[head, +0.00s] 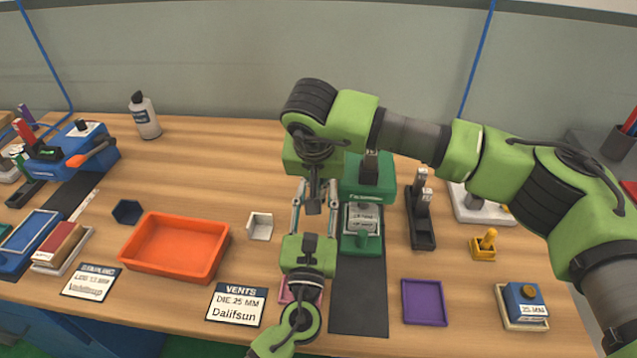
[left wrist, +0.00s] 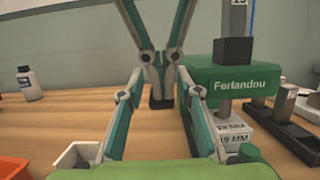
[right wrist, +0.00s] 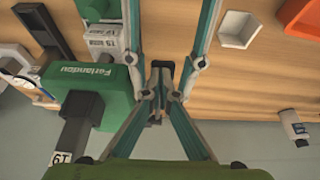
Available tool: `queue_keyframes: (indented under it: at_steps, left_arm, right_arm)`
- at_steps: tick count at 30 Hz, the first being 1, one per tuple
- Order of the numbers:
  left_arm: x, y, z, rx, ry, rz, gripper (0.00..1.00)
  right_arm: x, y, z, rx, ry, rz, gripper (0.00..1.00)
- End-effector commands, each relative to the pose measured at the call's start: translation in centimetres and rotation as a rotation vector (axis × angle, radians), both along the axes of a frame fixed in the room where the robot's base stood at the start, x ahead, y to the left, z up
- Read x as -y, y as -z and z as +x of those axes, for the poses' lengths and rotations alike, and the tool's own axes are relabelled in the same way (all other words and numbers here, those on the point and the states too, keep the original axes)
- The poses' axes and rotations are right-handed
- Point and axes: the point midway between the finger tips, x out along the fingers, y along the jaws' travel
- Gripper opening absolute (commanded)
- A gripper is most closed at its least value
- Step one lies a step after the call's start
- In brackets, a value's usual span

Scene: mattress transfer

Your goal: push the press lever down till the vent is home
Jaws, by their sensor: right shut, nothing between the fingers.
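The green press (head: 383,168) stands right of my grippers in the head view. Its name reads Forlandou in the left wrist view (left wrist: 232,82), and a grey die block marked 19 MM (left wrist: 236,134) sits below it. I cannot make out its lever or a vent. My right gripper (head: 313,207) points down, shut and empty, left of the press. My left gripper (head: 315,198) is open, its fingers spread on either side of the right gripper's tips in the picture. I cannot tell whether the two touch. A blue device (head: 68,155) with an orange-tipped lever (head: 93,153) stands far left.
An orange tray (head: 175,246), a white holder (head: 260,226) and a VENTS card reading DIE 25 MM Dalifsun (head: 236,304) lie left. A black rack (head: 422,232), purple tray (head: 423,302) and blue 25 MM block (head: 526,302) lie right. Bare wood shows behind the orange tray.

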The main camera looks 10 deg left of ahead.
Motion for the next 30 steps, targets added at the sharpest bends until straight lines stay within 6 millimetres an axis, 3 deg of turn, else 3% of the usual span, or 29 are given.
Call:
queue_keyframes:
  at_steps: [14,30]
  left_arm:
    - [0.2,0.8,-0.6,-0.013,0.007,0.002,0.4]
    - [-0.2,2.2,-7.3,-0.006,0.0,0.0,0.4]
  right_arm:
    - [0.0,-0.2,0.0,0.003,0.0,0.001,0.0]
    - [0.0,-0.3,0.1,0.003,0.0,0.0,0.0]
